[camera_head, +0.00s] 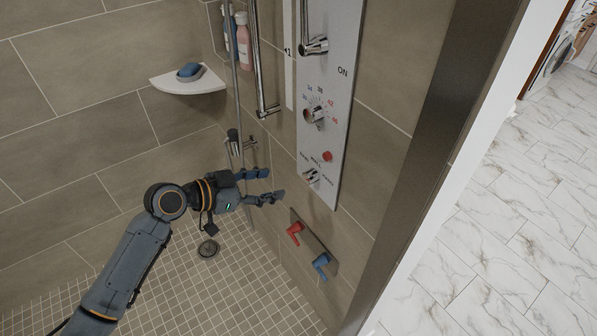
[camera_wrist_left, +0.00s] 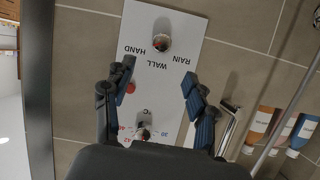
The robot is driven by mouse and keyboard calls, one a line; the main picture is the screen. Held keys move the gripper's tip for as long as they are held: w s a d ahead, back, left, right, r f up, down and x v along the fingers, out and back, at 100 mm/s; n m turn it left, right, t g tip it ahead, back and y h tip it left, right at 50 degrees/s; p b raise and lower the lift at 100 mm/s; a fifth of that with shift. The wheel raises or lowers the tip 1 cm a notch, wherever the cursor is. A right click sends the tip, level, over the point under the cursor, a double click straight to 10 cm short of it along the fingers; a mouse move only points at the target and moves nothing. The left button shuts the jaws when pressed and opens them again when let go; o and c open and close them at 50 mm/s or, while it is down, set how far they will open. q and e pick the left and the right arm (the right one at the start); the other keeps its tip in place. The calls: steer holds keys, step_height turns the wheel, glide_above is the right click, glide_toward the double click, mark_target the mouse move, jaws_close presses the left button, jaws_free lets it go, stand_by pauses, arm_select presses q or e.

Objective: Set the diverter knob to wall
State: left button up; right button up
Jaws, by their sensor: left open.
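The diverter knob (camera_head: 311,176) is a small chrome knob low on the white shower panel (camera_head: 340,90). In the left wrist view the diverter knob (camera_wrist_left: 162,42) shows upside down beside the words HAND, WALL and RAIN. I cannot tell which word it points at. My left gripper (camera_head: 273,186) is open and empty, to the left of the knob and apart from it. In the left wrist view its two fingers (camera_wrist_left: 157,78) are spread over the panel, with the knob beyond the fingertips. My right gripper is not in view.
A red button (camera_head: 327,156) and a temperature knob (camera_head: 314,114) sit above the diverter knob. Red (camera_head: 294,233) and blue (camera_head: 321,263) levers are below. A corner shelf (camera_head: 190,82) holds a blue soap. A chrome rail (camera_head: 258,60) stands left of the panel. The tiled floor is clear.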

mark_target(305, 177)
arm_select(q)
steer(key=p+x, duration=0.1)
steer(key=x, duration=0.9)
steer(key=shift+w+a+p, duration=0.1)
steer(key=shift+p, duration=0.3)
steer(key=shift+w+d+f, duration=0.3)
steer(key=shift+d, duration=0.1)
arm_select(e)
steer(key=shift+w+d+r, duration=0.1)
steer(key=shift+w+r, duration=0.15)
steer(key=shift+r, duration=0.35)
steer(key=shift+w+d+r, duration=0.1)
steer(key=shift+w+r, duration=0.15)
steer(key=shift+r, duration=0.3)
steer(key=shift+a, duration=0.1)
arm_select(q)
steer(key=shift+c, duration=1)
steer(key=c, duration=1)
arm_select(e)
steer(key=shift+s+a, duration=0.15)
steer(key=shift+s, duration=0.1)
